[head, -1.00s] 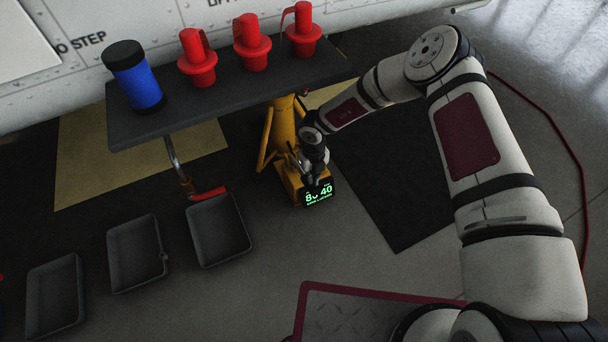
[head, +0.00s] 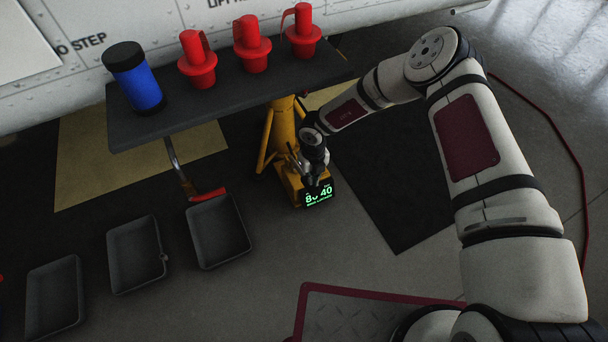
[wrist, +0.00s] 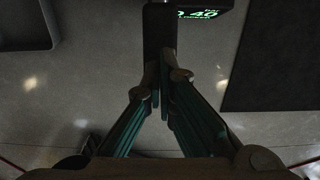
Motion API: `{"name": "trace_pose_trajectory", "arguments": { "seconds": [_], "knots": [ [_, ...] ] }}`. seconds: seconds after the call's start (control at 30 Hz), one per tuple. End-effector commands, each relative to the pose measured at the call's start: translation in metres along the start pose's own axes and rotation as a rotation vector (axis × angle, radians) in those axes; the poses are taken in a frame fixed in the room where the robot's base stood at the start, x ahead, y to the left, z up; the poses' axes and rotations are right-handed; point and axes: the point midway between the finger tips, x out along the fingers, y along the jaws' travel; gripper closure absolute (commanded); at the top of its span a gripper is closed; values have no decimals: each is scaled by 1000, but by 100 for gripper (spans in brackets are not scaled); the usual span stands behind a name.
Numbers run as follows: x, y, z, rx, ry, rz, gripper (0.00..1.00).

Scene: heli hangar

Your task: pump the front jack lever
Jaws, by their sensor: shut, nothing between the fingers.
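The yellow jack (head: 283,128) stands on the floor under the front edge of the grey shelf. A black display (head: 319,196) at its foot shows green digits that look like 80 and 40; part of this display (wrist: 205,10) also shows at the top of the wrist view. My gripper (head: 312,184) is low at the jack, just behind the display. In the wrist view my gripper (wrist: 165,85) has its fingertips together with nothing between them. A dark upright bar (wrist: 158,28) lies just beyond the tips; I cannot tell whether it is the lever or whether the tips touch it.
The grey shelf (head: 200,105) carries a blue black-capped canister (head: 137,78) and several red plugs (head: 251,42). A hooked metal rod with a red end (head: 208,194) hangs below it. Grey trays (head: 218,232) stand at left. A dark mat (head: 395,180) lies right of the jack.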

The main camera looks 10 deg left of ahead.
Motion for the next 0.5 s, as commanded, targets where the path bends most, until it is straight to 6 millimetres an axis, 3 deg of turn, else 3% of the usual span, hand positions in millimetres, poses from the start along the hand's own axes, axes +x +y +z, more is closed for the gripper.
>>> {"name": "trace_pose_trajectory", "arguments": {
  "seconds": [0.23,0.5],
  "knots": [
    [3,0,0,0,0,0,100],
    [26,0,0,0,0,0,100]
  ]
}}
